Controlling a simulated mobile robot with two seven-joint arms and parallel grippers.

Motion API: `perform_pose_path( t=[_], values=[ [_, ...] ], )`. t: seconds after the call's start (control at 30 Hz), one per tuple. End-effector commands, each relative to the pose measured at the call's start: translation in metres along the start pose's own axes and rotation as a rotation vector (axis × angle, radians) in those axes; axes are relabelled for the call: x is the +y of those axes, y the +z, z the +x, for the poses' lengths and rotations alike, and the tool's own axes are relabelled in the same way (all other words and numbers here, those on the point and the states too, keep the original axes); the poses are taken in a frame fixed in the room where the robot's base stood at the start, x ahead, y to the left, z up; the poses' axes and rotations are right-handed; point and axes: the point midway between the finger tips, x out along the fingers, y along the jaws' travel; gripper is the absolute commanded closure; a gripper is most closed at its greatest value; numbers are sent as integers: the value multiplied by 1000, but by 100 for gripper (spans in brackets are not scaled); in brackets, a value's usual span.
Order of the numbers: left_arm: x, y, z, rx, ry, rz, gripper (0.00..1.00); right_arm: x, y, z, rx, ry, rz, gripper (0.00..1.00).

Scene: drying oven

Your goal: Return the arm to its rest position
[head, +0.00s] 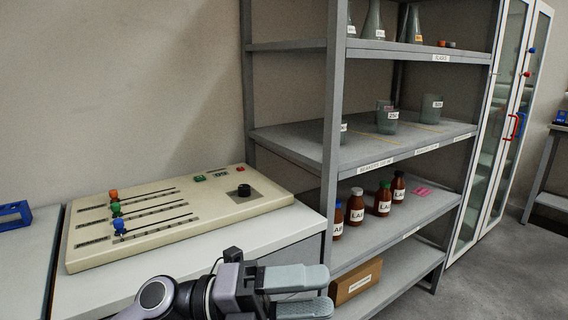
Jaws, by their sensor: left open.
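My left gripper (306,291) is at the bottom middle of the head view, its two grey fingers pointing right. The fingers stand apart with nothing between them. It is in front of the white bench (262,247) and left of the lower shelf. Part of my left arm (160,298) shows at the bottom edge. My right gripper is not in view.
A beige control panel (190,215) with coloured sliders lies on the bench. A grey shelf rack (333,130) holds beakers, flasks, brown bottles (384,199) and a cardboard box (356,282). A glass-door cabinet (490,150) stands at right. Floor (500,275) there is clear.

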Motion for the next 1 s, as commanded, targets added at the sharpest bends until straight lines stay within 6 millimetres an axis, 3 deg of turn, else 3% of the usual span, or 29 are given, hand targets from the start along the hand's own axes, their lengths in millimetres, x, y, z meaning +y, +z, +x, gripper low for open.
perform_pose_path(
  t=[0.17,0.27,0.43,0.57,0.67,0.8,1.0],
  values=[
    [8,16,-25,-276,-234,-268,39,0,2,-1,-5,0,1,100],
    [22,26,-48,-445,-333,-422,39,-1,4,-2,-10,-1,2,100],
    [68,32,-100,-747,-454,-698,39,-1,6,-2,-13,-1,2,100],
    [116,19,-145,-984,-507,-919,39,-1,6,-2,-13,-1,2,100],
    [157,-4,-178,-1166,-524,-1093,39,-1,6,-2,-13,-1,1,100],
    [211,-52,-219,-1399,-519,-1328,39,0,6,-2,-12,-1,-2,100],
    [264,-134,-258,-1661,-472,-1614,39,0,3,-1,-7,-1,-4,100]
  ],
)
